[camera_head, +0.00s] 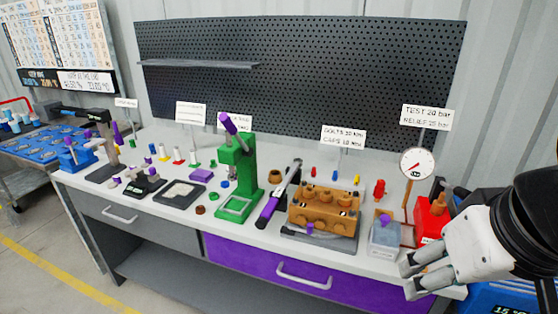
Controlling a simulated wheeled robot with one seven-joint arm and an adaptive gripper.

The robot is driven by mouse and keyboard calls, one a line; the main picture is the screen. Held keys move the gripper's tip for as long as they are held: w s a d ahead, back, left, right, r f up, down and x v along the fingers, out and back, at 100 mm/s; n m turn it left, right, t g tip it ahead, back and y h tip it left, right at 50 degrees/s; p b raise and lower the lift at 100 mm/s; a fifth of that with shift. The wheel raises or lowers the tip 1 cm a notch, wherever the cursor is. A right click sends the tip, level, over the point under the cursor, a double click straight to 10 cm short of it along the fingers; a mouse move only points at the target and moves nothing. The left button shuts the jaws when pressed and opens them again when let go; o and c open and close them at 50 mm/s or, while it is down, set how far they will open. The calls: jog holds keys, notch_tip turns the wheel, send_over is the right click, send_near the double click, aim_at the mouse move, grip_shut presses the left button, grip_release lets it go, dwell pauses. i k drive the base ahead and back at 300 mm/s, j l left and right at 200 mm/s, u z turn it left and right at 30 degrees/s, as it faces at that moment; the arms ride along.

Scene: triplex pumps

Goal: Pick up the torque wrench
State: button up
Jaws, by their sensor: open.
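The torque wrench (280,194) lies on the bench between the green press and the brass pump block. My gripper (408,281) is at the lower right, in front of the bench's right end and well to the right of the wrench. Its pale fingers are apart and nothing shows between them.
The green press (236,172) stands left of the wrench. The brass pump block (323,210) on a grey plate stands close on its right. A pegboard (300,75) stands behind.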

aim_at(270, 209)
jog(key=i+u, duration=0.4)
jog(key=i+l+u, duration=0.15)
jog(key=i+u, duration=0.25)
jog(key=i, duration=0.15)
